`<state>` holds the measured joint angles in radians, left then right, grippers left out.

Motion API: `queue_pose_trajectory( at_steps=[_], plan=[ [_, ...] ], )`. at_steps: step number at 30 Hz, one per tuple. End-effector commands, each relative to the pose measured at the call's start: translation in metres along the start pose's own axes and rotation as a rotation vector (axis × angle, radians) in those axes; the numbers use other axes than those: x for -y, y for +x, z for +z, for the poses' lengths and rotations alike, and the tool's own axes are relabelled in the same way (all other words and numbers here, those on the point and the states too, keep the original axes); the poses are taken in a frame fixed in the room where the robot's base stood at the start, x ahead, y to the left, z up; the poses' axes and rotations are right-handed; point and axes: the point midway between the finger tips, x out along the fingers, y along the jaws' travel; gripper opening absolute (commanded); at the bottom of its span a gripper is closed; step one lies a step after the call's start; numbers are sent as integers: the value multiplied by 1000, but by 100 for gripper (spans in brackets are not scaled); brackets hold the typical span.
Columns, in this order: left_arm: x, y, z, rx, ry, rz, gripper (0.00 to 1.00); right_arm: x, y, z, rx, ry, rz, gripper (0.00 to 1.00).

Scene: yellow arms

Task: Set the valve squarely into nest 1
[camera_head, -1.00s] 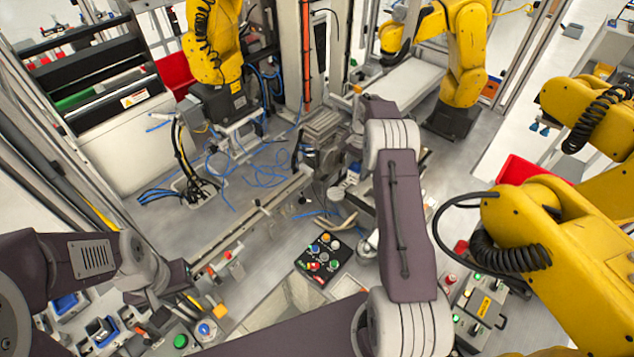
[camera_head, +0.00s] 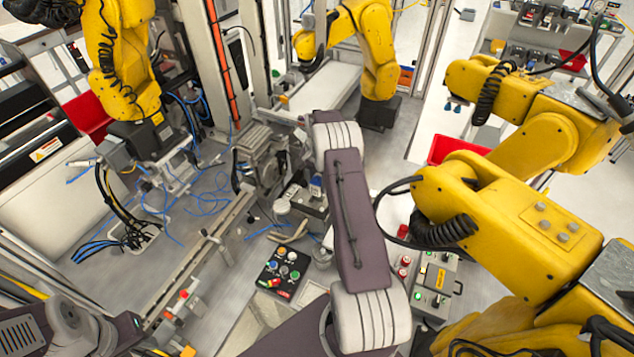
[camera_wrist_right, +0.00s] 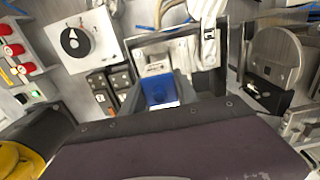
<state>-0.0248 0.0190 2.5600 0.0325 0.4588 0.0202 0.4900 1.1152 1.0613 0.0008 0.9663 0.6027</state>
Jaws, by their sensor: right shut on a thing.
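My right arm reaches across the middle of the head view. Its gripper (camera_head: 312,190) is at the far end, partly hidden by the purple arm link. It is shut on a small blue and white piece (camera_head: 316,184), which I take to be the valve. In the right wrist view a blue block with a pale top (camera_wrist_right: 160,90) sits between dark grey side pieces.
A black button box (camera_head: 283,272) and a grey control box with red buttons (camera_head: 432,287) stand near my right arm. A large yellow robot arm (camera_head: 520,215) fills the right side. A grey vise-like fixture (camera_head: 262,160) and loose blue cables lie to the left.

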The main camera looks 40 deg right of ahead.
Motion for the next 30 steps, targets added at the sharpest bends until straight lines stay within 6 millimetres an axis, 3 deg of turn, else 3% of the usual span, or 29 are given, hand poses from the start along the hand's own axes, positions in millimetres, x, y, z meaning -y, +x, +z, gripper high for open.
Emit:
queue_pose_trajectory(
  at_steps=[12, 23, 24, 27, 30],
  plan=[
    [0, 27, 3, 0, 0, 0, 36, 0, 39, 0, 0, 0, 0, 0],
    [1, 29, 3, 0, 0, 0, 36, 0, 43, 0, 0, 0, 0, 0],
    [1, 29, 3, 0, 0, 0, 36, 0, 43, 0, 0, 0, 0, 39],
    [1, 29, 3, 0, 0, 0, 36, 0, 43, 0, 0, 0, 0, 61],
    [1, 29, 3, 0, 0, 0, 36, 0, 43, 0, 0, 0, 0, 61]
  ],
)
